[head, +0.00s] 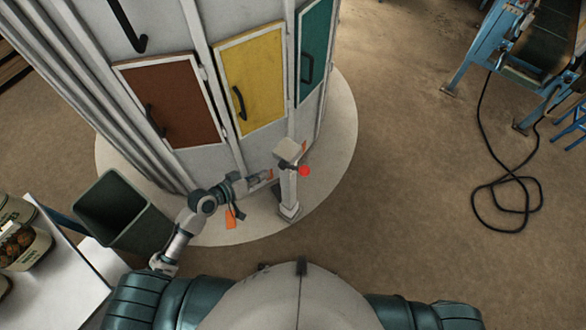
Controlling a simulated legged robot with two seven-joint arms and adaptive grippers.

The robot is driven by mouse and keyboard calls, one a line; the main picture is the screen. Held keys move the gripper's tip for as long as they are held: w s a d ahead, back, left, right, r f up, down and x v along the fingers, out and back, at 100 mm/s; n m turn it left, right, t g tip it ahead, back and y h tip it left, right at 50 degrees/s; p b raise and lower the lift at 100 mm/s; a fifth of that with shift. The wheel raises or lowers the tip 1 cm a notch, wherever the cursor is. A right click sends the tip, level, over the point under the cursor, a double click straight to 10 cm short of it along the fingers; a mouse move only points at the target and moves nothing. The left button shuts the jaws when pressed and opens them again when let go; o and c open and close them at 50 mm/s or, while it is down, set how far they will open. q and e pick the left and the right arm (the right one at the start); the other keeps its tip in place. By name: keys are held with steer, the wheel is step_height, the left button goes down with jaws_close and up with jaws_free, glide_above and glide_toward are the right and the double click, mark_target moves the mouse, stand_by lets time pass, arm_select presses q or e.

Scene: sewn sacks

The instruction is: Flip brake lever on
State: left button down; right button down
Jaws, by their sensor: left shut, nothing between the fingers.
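The brake lever's red knob (304,171) sits at the side of a short grey post (288,190) that stands on the pale round base. The post has a boxy light head (289,151) on top. My left gripper (268,175) is shut and empty, just left of the post at about the height of the knob. A small gap seems to lie between its tips and the post. The lever's arm is mostly hidden at this size, so its exact angle is hard to tell. My right gripper is not in view.
Behind the post stands a large white cylinder with brown (175,98), yellow (252,80) and green (314,50) doors. A dark bin (122,213) and a white table (62,285) are at left. A black cable (500,185) lies on the open floor at right.

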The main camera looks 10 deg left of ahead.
mark_target(301, 171)
arm_select(q)
steer(key=shift+s+d+f+x, duration=0.1)
steer(key=shift+s+f+x, duration=0.25)
steer(key=shift+x, duration=1.85)
steer(key=shift+s+d+f+x, duration=0.15)
steer(key=shift+s+f+x, duration=0.2)
steer(key=shift+x, duration=1.85)
steer(key=shift+s+d+f+x, duration=0.1)
steer(key=shift+s+f+x, duration=0.25)
steer(key=shift+x, duration=1.85)
steer(key=shift+s+d+f+m+y+p, duration=0.4)
steer(key=shift+d+m+p, duration=0.2)
steer(key=shift+p, duration=0.25)
step_height(301, 171, down, 11)
steer(key=s+d+m+t+y+p, duration=0.1)
steer(key=d+m+t+y, duration=0.1)
steer(key=d+m+y, duration=0.1)
steer(key=shift+s+m+y, duration=0.35)
steer(key=shift+m+y, duration=0.05)
steer(key=shift+m, duration=0.5)
